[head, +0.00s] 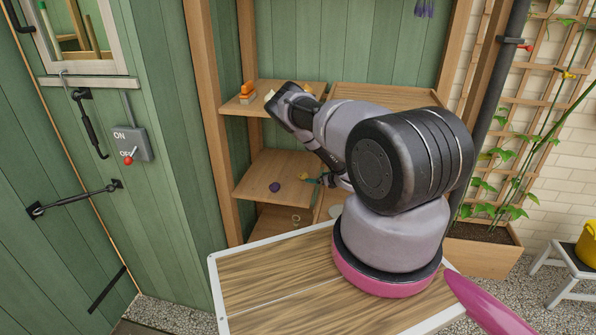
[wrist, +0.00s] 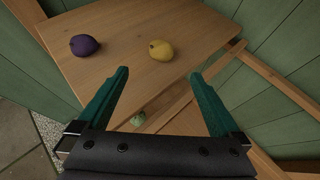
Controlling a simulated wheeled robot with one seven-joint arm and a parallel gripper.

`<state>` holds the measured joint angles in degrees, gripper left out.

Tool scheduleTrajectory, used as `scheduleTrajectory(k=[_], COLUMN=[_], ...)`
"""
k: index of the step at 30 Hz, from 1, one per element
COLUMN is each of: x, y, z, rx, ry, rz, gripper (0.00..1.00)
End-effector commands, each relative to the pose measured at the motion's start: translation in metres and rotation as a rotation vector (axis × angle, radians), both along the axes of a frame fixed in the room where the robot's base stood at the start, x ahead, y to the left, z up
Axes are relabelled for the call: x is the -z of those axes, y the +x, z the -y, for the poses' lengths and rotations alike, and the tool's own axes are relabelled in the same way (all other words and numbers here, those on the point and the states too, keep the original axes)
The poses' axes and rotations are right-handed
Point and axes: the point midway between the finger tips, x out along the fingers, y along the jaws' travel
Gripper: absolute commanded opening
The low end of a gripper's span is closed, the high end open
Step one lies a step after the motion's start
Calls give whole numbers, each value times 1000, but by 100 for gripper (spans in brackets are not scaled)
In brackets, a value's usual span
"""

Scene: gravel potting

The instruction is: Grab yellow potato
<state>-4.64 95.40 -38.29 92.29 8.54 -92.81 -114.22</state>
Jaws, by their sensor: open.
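The yellow potato (wrist: 162,50) lies on a wooden shelf (wrist: 130,75) in the wrist view. It lies beyond and roughly between the fingertips of my gripper (wrist: 159,73), apart from them. My gripper is open and empty, its two green fingers spread wide. In the head view the yellow potato (head: 302,175) is a small patch on the middle shelf (head: 262,172), just left of my gripper (head: 314,181).
A purple potato (wrist: 84,45) lies left of the yellow one on the same shelf. A small pale green object (wrist: 138,118) shows lower down, between the fingers. A wooden upright and green plank walls border the shelf. An upper shelf (head: 240,105) holds an orange object (head: 247,90).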

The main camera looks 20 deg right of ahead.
Motion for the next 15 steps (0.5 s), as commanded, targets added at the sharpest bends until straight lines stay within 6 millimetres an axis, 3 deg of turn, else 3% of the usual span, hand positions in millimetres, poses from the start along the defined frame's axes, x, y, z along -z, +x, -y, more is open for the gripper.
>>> scheduleTrajectory(k=[15], x=[27], y=[49], z=[-10], rx=[-1], ry=[0], rz=[0], gripper=[100])
